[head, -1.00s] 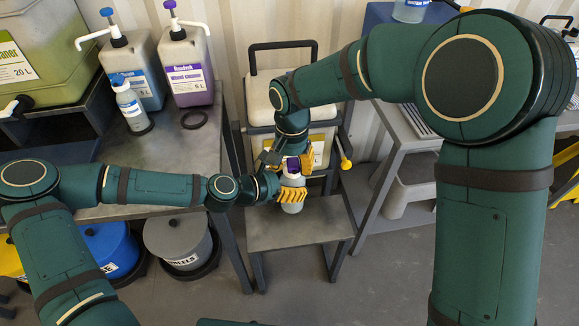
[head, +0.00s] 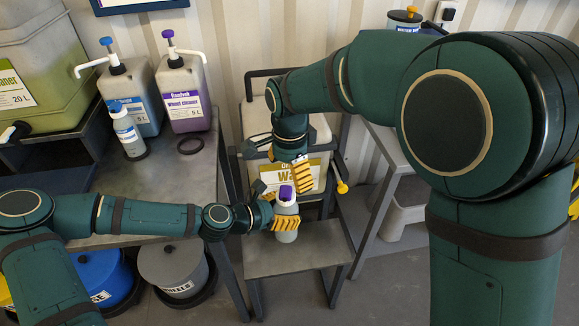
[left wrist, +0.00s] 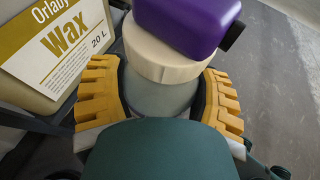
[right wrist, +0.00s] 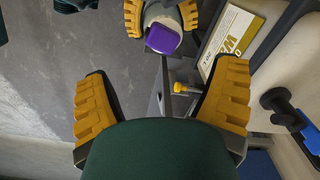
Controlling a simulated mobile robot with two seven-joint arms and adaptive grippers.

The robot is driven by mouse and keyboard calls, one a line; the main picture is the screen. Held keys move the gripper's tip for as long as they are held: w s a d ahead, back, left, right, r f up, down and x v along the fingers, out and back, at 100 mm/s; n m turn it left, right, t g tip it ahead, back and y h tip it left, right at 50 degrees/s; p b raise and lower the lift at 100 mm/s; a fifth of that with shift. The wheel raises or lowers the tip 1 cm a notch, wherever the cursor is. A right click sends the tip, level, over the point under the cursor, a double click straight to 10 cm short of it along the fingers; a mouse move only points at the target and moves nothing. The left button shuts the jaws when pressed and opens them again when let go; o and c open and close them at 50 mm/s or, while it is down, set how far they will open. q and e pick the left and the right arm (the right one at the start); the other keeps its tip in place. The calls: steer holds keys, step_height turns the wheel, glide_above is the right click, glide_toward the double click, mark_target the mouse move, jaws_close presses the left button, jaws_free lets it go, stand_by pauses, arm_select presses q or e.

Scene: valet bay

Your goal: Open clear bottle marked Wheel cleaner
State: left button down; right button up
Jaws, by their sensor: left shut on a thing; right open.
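A small clear bottle (head: 286,208) with a pale collar and a purple top (head: 286,192) is held upright above the low grey step. No label is readable on it. My left gripper (head: 284,224) is shut around its body from the left. The left wrist view shows the fingers on both sides of the greyish body (left wrist: 160,98), below the cream collar (left wrist: 160,68); the purple top (left wrist: 190,25) is still on it. My right gripper (head: 290,160) is open and empty just above the bottle, apart from it. The right wrist view shows the purple top (right wrist: 164,38) beyond its open fingers.
The grey step (head: 300,250) lies below the bottle. A Wax container (head: 315,172) stands close behind. On the left bench are a purple wheel cleaner jug (head: 185,95), a blue jug (head: 135,95), a small blue-topped bottle (head: 128,132) and a dark ring (head: 191,145). Buckets (head: 178,265) stand below.

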mark_target(283, 188)
step_height(283, 188, down, 7)
steer(key=shift+w+r, duration=0.1)
steer(key=shift+r, duration=0.05)
stand_by(0.4)
jaws_close()
stand_by(0.9)
steer(key=n, duration=0.4)
steer(key=shift+w+a+h, duration=0.2)
steer(key=shift+a+h, duration=0.1)
steer(key=shift+a, duration=0.1)
steer(key=n, duration=0.4)
steer(key=a+n, duration=0.1)
steer(key=shift+w+n+h, duration=0.15)
steer(key=shift+n+h, duration=0.25)
